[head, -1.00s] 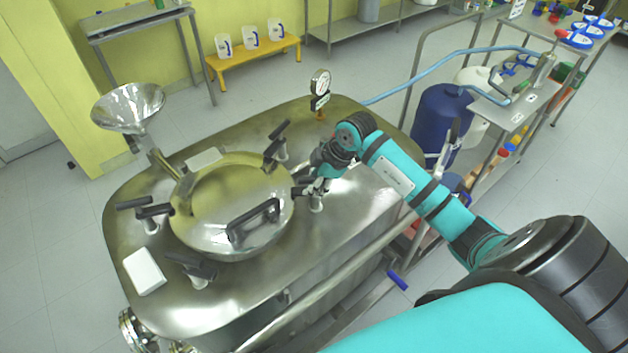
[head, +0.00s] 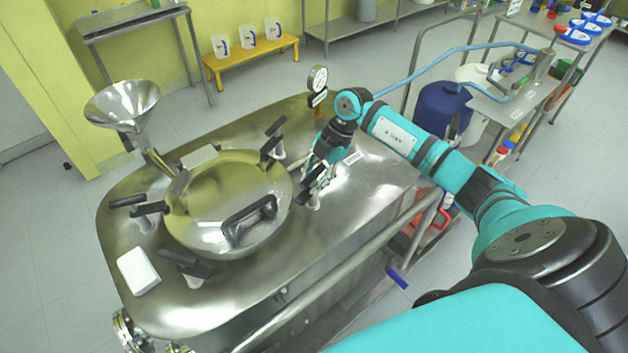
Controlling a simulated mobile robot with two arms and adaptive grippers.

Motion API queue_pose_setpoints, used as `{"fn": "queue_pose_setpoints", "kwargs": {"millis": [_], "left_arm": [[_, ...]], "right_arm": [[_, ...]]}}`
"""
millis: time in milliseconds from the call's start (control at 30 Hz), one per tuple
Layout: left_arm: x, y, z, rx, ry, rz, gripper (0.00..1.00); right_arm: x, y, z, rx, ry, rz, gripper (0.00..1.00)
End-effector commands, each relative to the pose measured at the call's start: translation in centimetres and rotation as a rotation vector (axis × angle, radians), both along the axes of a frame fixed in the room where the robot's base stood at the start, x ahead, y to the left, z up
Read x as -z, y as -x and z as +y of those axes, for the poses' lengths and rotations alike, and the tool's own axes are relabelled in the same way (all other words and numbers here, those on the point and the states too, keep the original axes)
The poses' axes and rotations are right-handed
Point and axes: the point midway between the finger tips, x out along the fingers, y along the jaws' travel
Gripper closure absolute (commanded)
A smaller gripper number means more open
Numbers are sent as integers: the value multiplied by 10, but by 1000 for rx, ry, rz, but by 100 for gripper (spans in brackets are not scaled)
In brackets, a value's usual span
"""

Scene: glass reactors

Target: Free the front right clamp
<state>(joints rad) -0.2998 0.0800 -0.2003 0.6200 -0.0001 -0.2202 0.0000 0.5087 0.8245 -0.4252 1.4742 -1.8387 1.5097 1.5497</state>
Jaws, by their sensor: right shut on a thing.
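The steel reactor's round lid (head: 205,225) has a black handle (head: 249,222) and black-handled clamps around its rim. My right gripper (head: 317,172) is at the clamp on the lid's right side (head: 313,197), shut on its black handle. That handle now points up and away from the lid, partly hidden by the fingers. Other clamps stand at the lid's far edge (head: 273,143), left edge (head: 146,209) and near edge (head: 190,266). My left gripper is out of view.
A pressure gauge (head: 317,82) stands just behind my right gripper. A steel funnel (head: 122,105) rises at the back left. A white block (head: 138,271) lies on the reactor top. A rail (head: 340,275) runs along the reactor's right side.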

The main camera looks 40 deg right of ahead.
Motion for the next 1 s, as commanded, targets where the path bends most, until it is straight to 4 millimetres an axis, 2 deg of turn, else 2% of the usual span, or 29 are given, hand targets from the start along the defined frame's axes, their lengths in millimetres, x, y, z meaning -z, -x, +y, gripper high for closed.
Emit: {"fn": "queue_pose_setpoints", "kwargs": {"millis": [33, 600, 1000], "left_arm": [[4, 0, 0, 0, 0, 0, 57], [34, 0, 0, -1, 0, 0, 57], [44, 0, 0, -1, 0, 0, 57]], "right_arm": [[-6, -8, -1, -37, -3, -28, 100], [-5, -6, 3, -553, -9, -29, 100], [-6, -5, 5, -756, -12, -29, 100]]}}
